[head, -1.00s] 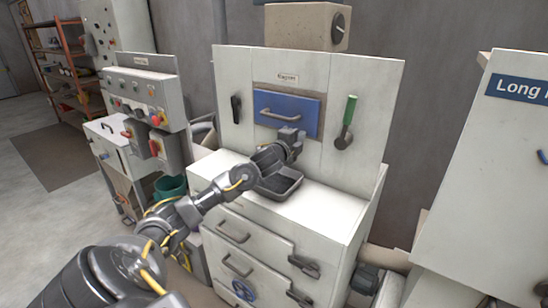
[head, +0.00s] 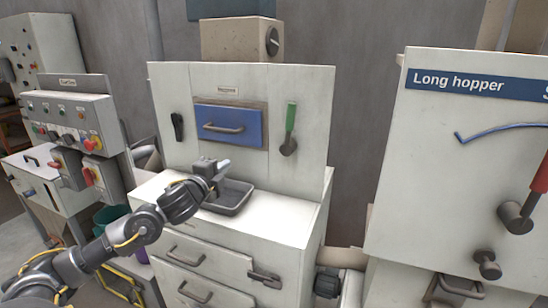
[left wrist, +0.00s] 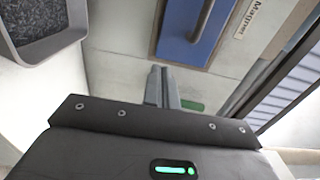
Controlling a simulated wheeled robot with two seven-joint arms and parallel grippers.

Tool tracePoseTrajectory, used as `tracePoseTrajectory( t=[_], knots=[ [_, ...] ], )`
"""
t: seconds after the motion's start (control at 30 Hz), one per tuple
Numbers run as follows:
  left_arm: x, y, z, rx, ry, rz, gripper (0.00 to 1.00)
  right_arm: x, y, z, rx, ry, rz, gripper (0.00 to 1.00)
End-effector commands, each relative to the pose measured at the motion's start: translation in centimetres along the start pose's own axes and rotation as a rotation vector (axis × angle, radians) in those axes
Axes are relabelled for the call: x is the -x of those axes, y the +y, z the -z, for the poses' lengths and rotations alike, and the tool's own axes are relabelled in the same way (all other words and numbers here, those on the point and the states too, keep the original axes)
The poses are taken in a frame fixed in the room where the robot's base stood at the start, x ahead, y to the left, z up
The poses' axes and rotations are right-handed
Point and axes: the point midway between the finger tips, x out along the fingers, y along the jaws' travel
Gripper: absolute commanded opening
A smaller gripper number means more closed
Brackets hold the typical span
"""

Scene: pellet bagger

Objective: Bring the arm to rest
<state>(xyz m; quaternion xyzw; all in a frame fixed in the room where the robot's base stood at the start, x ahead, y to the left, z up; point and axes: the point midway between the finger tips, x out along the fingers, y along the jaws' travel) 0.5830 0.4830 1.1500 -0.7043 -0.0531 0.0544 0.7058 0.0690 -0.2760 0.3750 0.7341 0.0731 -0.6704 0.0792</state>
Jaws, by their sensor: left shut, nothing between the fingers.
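My left gripper (head: 222,168) is in front of the white cabinet, above and just behind a grey tray (head: 238,211) on the cabinet's top. Its fingers are shut and empty. In the left wrist view the shut fingers (left wrist: 162,87) stand below the blue flap and touch nothing that I can make out. The blue flap (head: 226,138) with its bar handle is closed in the upright panel. The tray also shows at the upper left of the left wrist view (left wrist: 62,43), with dark grains in it. My right gripper is in neither view.
A green-handled lever (head: 290,130) and a black lever (head: 177,127) flank the flap. A control box with buttons (head: 75,120) stands left. The "Long hopper" cabinet (head: 430,180) with a red-handled lever stands right. The white top right of the tray is clear.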

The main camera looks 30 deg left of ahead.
Motion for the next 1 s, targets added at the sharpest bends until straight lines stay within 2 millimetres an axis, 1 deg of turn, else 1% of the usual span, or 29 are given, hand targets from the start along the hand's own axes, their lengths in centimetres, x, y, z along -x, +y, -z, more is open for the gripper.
tracePoseTrajectory(
  t=[0.17, 0.27, 0.37, 0.4, 0.43, 0.47, 0.5, 0.57, 0.6, 0.67, 0.7, 0.77, 0.8, 0.87, 0.9, 0.97, 1.0],
  knots=[
    [0.0, 0.2, 0.0, 0.003, 0.000, -0.003, 0.00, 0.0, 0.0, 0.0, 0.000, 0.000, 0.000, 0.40],
    [0.4, 2.0, 0.6, 0.040, -0.004, -0.037, 0.00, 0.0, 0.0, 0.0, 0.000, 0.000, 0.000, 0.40],
    [1.7, 6.4, 1.8, 0.135, -0.023, -0.124, 0.00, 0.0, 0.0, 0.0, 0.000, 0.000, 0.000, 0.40],
    [2.6, 8.8, 2.6, 0.188, -0.036, -0.173, 0.00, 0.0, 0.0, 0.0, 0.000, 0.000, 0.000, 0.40],
    [3.4, 10.7, 3.2, 0.233, -0.049, -0.214, 0.00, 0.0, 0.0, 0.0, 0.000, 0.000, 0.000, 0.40],
    [4.4, 12.7, 3.8, 0.280, -0.065, -0.259, 0.00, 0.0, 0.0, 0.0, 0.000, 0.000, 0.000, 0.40],
    [5.9, 15.4, 4.8, 0.345, -0.089, -0.320, 0.00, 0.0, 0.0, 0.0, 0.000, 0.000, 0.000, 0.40],
    [8.4, 19.1, 6.2, 0.441, -0.132, -0.412, 0.00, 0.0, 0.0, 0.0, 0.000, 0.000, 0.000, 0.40],
    [10.3, 21.4, 7.1, 0.504, -0.163, -0.473, 0.00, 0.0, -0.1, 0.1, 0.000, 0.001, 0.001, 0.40],
    [13.3, 24.6, 8.6, 0.595, -0.217, -0.566, 0.00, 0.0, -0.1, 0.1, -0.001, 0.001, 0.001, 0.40],
    [15.5, 26.5, 9.6, 0.654, -0.256, -0.626, 0.00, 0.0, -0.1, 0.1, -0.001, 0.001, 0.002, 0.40],
    [18.5, 28.9, 10.9, 0.735, -0.316, -0.708, 0.00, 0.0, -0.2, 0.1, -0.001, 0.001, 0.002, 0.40],
    [20.4, 30.1, 11.7, 0.780, -0.354, -0.756, 0.00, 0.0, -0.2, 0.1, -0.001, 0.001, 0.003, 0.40],
    [22.9, 31.5, 12.8, 0.837, -0.407, -0.818, 0.00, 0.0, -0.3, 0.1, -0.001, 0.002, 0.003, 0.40],
    [24.5, 32.3, 13.4, 0.872, -0.440, -0.856, 0.00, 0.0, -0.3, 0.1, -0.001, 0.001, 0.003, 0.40],
    [26.7, 33.2, 14.3, 0.920, -0.489, -0.906, 0.00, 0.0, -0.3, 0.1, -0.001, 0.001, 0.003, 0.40],
    [28.1, 33.8, 14.9, 0.949, -0.521, -0.939, 0.00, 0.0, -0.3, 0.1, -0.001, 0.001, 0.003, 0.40]
  ],
)
